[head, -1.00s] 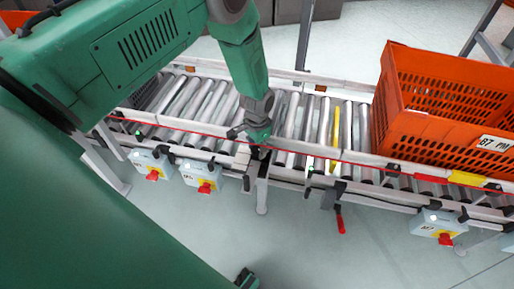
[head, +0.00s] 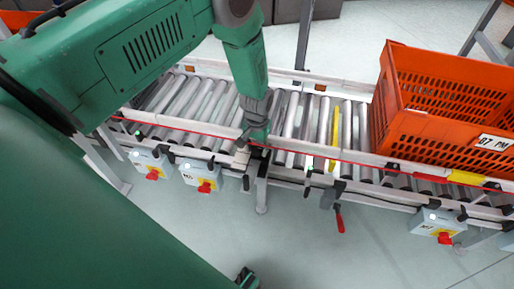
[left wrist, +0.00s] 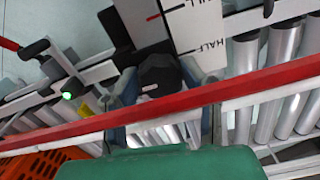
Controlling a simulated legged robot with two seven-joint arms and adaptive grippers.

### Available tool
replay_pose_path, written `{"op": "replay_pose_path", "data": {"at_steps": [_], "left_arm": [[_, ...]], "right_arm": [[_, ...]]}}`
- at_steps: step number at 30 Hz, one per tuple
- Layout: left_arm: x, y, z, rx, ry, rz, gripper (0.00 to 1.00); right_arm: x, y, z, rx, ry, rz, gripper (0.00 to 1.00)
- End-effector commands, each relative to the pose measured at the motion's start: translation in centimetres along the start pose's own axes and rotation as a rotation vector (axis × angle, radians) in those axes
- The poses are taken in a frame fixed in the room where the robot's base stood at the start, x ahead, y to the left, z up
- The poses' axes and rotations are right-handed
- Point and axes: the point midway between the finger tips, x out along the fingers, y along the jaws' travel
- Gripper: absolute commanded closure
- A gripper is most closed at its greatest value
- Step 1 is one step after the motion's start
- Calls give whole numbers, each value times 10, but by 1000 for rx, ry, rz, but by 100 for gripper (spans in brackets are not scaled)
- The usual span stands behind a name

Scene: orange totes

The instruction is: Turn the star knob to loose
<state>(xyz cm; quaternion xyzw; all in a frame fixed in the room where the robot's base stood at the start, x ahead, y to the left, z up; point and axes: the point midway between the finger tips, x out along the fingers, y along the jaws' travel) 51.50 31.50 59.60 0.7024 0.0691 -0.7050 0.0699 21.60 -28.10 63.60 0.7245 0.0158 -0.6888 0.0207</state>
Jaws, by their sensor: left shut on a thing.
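The star knob (left wrist: 160,74) is black and shows in the left wrist view, between the fingers of my left gripper (left wrist: 163,112). The gripper is shut on it. A red rail crosses in front of the fingers and hides part of the grip. Beside the knob is a pale plate (left wrist: 196,28) with tick marks and the words FULL and HALF. In the head view my left gripper (head: 254,143) reaches down to the near side rail of the conveyor, and the knob is hidden there. My right gripper is not identifiable in either view.
The roller conveyor (head: 302,130) runs across the view, with a yellow strip among its rollers. An orange tote (head: 400,122) stands on it at the right. Grey boxes with red switches (head: 203,180) and a red-handled lever (head: 340,220) hang along the near side.

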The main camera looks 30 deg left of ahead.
Motion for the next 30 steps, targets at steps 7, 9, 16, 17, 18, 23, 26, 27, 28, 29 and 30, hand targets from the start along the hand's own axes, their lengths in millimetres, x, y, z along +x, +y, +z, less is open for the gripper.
{"op": "replay_pose_path", "data": {"at_steps": [7,9,16,17,18,23,26,27,28,29,30], "left_arm": [[-4,1,-8,-2,21,2,93],[-4,1,-8,-2,21,2,93],[-3,0,-5,-2,14,1,44],[-3,0,-5,-2,13,1,44],[-2,0,-4,-2,11,1,44],[-5,0,-3,-2,9,1,44],[-15,0,-3,-2,9,1,44],[-22,0,-4,-2,10,1,44],[-28,0,-4,-2,9,1,44],[-34,0,-4,-1,10,1,44],[-43,0,-4,-1,10,1,44]], "right_arm": [[0,0,0,0,0,0,60],[0,0,0,0,0,0,60],[0,0,0,0,0,0,60],[0,0,0,0,0,0,60],[0,0,0,0,0,0,60],[-1,0,2,0,2,0,60],[-1,0,2,0,3,0,60],[-1,0,2,0,3,0,60],[-1,0,2,0,3,0,60],[-1,0,2,0,3,0,60],[-1,0,2,0,3,0,60]]}}
